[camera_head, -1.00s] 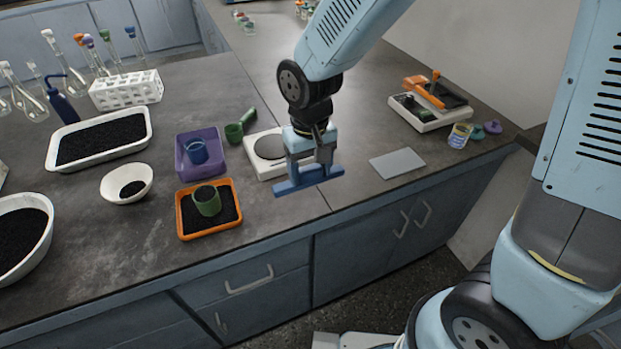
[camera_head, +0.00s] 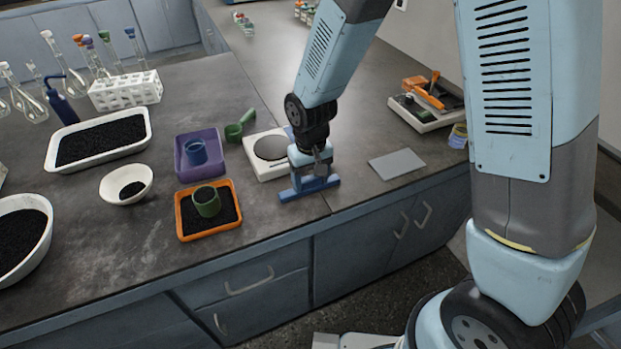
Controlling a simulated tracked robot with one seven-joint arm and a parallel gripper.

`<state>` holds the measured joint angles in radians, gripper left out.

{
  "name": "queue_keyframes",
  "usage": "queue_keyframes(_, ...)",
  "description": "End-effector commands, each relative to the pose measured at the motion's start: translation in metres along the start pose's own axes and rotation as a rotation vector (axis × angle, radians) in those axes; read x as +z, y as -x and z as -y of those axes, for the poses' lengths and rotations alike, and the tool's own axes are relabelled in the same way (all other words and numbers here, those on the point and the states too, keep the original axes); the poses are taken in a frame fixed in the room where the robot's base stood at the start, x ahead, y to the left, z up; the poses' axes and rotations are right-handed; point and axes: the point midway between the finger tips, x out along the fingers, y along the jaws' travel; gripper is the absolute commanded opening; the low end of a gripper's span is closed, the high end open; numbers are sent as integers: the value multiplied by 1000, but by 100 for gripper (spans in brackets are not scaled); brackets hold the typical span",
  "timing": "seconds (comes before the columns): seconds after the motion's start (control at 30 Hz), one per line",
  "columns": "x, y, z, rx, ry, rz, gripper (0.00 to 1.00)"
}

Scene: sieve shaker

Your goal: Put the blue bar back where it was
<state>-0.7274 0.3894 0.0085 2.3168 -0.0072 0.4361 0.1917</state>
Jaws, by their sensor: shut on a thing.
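The blue bar (camera_head: 294,195) is low over the grey bench, close to its front edge, right of the orange tray. My gripper (camera_head: 312,178) points down and is shut on the bar near its middle. The bar lies roughly level, its ends sticking out left and right of the fingers. I cannot tell whether its underside touches the bench top. A white scale (camera_head: 257,160) with a dark round plate stands just behind and left of my gripper, partly hidden by it.
An orange tray (camera_head: 183,225) with dark grains and a green cup (camera_head: 206,203) stands to the left. Behind it is a purple tray (camera_head: 181,160) with a blue cup (camera_head: 196,152). A grey plate (camera_head: 396,164) lies to the right. The bench between bar and plate is clear.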

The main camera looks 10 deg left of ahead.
Motion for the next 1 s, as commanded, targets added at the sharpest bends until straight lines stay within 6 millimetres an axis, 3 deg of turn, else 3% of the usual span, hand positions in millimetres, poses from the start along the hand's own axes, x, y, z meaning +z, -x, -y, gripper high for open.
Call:
queue_keyframes(0.37,0,-4,1,0,1,0,36)
queue_keyframes(0.4,0,-4,1,0,1,0,70)
queue_keyframes(0.6,0,-4,1,0,1,-1,90)
queue_keyframes(0.67,0,-4,1,0,1,-1,93)
queue_keyframes(1.0,0,2,0,-1,0,-3,93)
